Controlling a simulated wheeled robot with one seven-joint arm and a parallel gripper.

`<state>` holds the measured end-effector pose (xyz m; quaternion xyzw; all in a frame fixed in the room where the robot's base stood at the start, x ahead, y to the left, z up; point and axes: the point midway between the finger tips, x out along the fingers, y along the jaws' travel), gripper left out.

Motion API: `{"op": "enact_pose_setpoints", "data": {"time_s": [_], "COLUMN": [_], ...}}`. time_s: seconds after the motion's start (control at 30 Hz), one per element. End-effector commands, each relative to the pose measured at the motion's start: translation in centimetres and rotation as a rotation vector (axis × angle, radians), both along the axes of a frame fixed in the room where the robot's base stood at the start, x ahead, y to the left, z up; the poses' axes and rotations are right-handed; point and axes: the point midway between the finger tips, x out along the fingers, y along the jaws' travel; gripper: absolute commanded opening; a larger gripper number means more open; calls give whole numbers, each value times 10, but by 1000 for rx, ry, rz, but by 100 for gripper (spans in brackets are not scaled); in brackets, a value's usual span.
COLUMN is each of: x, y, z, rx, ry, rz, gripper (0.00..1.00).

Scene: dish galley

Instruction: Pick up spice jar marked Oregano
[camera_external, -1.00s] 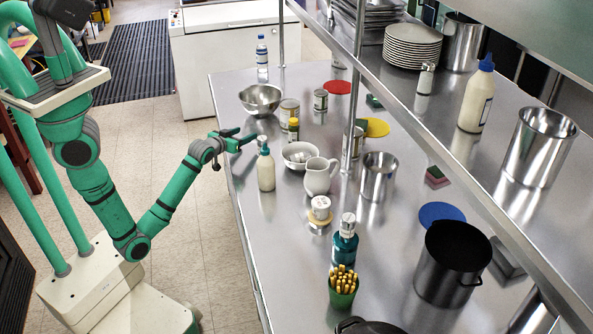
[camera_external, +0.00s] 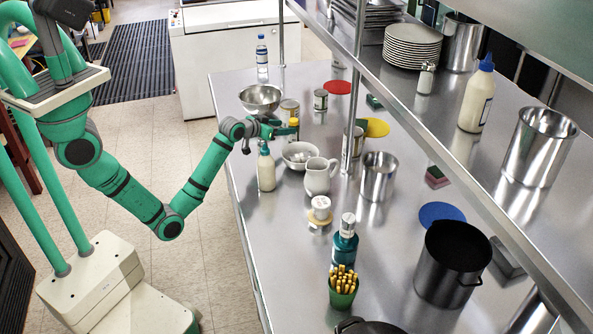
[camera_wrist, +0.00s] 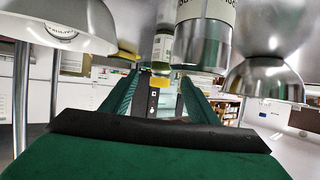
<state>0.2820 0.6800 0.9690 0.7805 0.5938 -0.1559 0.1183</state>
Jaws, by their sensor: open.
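A small jar with a yellow cap (camera_external: 294,126) stands on the steel counter beside a larger tin. In the wrist view, which looks upside down, the jar (camera_wrist: 162,48) shows greenish contents and a pale label; I cannot read a name on it. My gripper (camera_external: 275,127) is just left of the jar in the outside view, over the counter. In the wrist view my gripper (camera_wrist: 160,86) is open, its two green fingers apart, with the jar's cap lined up between them. I cannot tell whether the fingertips reach past the jar.
Close by are a larger tin (camera_external: 289,108), a steel bowl (camera_external: 260,97), a white bowl (camera_external: 299,153), a pump bottle (camera_external: 266,172) and a white pitcher (camera_external: 318,177). Another small tin (camera_external: 321,100) stands behind. A shelf post (camera_external: 355,110) rises to the right.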

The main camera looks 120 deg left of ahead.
Motion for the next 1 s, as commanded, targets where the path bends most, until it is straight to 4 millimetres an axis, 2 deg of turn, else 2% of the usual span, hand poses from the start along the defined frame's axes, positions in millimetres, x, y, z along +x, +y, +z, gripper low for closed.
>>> {"op": "enact_pose_setpoints", "data": {"time_s": [0.1,0.37,0.53,0.63,0.97,1.0], "x": [3,6,9,13,14,14], "y": [13,27,46,57,63,63], "z": [-6,-15,-32,-35,-38,-38], "rx": [-1,0,-1,1,2,1], "ry": [0,-1,0,-1,-1,-1], "rz": [1,1,1,1,1,1], "gripper": [54,54,54,54,54,47]}}
